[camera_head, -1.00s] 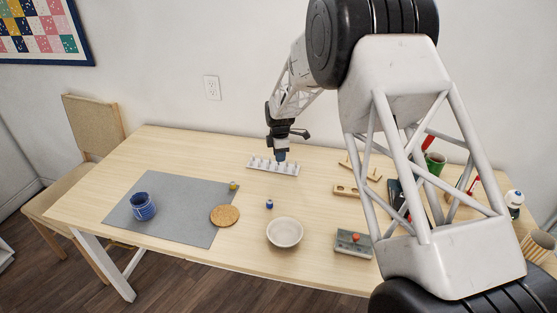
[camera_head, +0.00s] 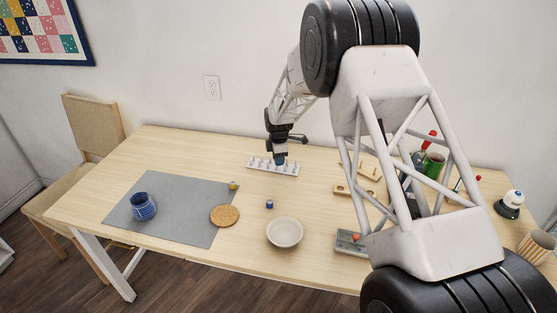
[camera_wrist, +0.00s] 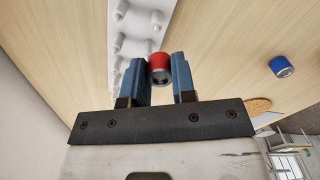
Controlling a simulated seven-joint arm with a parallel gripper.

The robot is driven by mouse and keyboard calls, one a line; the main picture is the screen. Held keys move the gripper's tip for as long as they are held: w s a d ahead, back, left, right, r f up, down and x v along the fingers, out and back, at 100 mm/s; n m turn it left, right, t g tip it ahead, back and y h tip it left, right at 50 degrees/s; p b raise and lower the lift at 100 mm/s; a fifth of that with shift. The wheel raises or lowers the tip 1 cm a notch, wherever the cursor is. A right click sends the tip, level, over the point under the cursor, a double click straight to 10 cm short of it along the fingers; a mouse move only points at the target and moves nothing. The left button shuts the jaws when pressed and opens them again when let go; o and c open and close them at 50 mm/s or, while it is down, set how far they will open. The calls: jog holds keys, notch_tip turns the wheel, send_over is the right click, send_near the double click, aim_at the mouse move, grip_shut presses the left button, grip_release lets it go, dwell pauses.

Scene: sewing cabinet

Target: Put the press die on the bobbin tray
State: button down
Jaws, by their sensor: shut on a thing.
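A small red cylinder with a dark, metal-rimmed end, which looks like the press die (camera_wrist: 159,64), sits between my gripper's fingers in the wrist view (camera_wrist: 162,82). The fingers are shut on it. In the head view my gripper (camera_head: 280,160) is at the white bobbin tray (camera_head: 290,171), towards the back of the table, and hides the die. The tray, a long strip with rows of upright pegs, also shows in the wrist view (camera_wrist: 118,75), just left of the die. I cannot tell whether the die touches the tray.
A blue cylinder (camera_head: 269,204) stands in front of the tray, near a bowl (camera_head: 284,233) and a cork coaster (camera_head: 224,216). A blue mug (camera_head: 143,207) is on the grey mat (camera_head: 185,194). Wooden pieces and a green cup (camera_head: 433,164) are at right, partly behind my arm.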

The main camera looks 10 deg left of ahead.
jog(key=shift+f, duration=0.2)
jog(key=shift+f, duration=0.65)
jog(key=c, duration=0.9)
grip_release()
jog(key=shift+f, duration=0.1)
jog(key=shift+c, duration=0.2)
jog(key=shift+s, duration=0.1)
notch_tip(320, 180, up, 14)
jog(key=shift+f, duration=0.25)
